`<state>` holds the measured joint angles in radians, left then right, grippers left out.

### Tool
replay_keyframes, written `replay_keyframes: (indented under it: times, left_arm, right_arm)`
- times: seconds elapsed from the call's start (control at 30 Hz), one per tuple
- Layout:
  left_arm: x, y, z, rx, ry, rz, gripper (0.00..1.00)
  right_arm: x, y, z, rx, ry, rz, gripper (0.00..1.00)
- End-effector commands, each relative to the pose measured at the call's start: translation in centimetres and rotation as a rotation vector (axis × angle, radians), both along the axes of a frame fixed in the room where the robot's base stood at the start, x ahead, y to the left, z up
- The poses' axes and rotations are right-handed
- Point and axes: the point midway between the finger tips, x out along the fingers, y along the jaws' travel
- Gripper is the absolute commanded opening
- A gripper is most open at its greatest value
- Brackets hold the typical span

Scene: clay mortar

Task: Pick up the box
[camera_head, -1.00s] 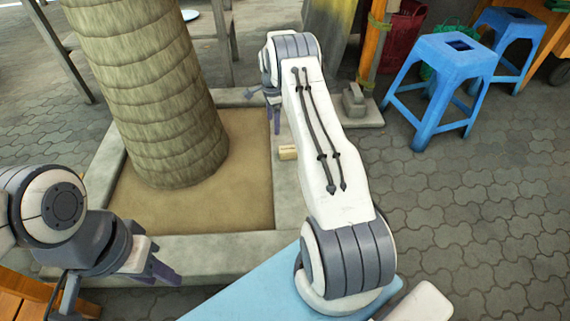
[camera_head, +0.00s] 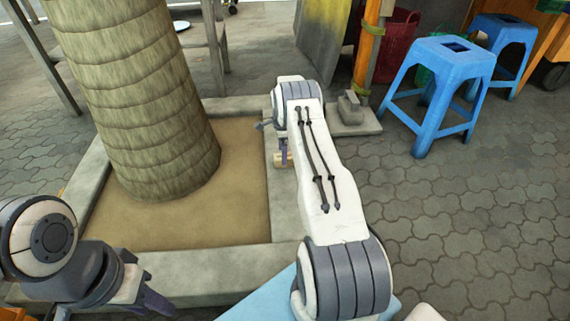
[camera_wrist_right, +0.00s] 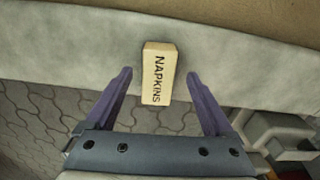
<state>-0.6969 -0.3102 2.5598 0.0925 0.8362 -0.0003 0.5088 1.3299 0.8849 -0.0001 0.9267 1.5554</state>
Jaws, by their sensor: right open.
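The box (camera_wrist_right: 158,72) is small, pale wood-coloured and marked NAPKINS. In the right wrist view it lies on the stone curb, between and a little beyond my right gripper's (camera_wrist_right: 160,100) two purple fingers, apart from both. In the head view the box (camera_head: 281,159) is partly hidden beside my right gripper (camera_head: 283,150), whose fingers are mostly hidden by its arm. The right gripper is open and empty. My left gripper (camera_head: 155,301) is at the lower left, far from the box; its jaw gap is not clear.
A stone curb (camera_head: 200,286) frames a sandy bed (camera_head: 225,215) around a thick tree trunk (camera_head: 140,100). Blue stools (camera_head: 440,75) stand at the upper right. A grey block on a base (camera_head: 350,112) stands beyond the right arm. Open paving (camera_head: 470,200) lies at right.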

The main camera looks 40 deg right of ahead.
Motion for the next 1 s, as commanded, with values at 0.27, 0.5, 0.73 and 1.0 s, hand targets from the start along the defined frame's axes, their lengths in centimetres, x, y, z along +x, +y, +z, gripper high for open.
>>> replay_keyframes:
  times: [0.27,0.5,0.73,1.0]
  left_arm:
    - [0.0,0.0,-2.9,0.0,0.0,0.0,0.4]
    - [0.0,0.0,-2.7,0.0,0.0,0.0,0.4]
    - [0.0,0.0,-2.7,0.0,0.0,0.0,0.4]
    - [0.0,0.0,-2.5,0.0,0.0,0.0,0.4]
  right_arm:
    - [-0.2,0.0,-3.5,0.0,-0.001,0.001,0.88]
    - [-0.2,0.0,-3.3,0.0,-0.001,0.001,0.72]
    - [-0.2,0.0,-3.3,0.0,-0.001,0.001,0.0]
    - [-0.2,0.0,-2.9,0.0,-0.001,0.001,0.0]
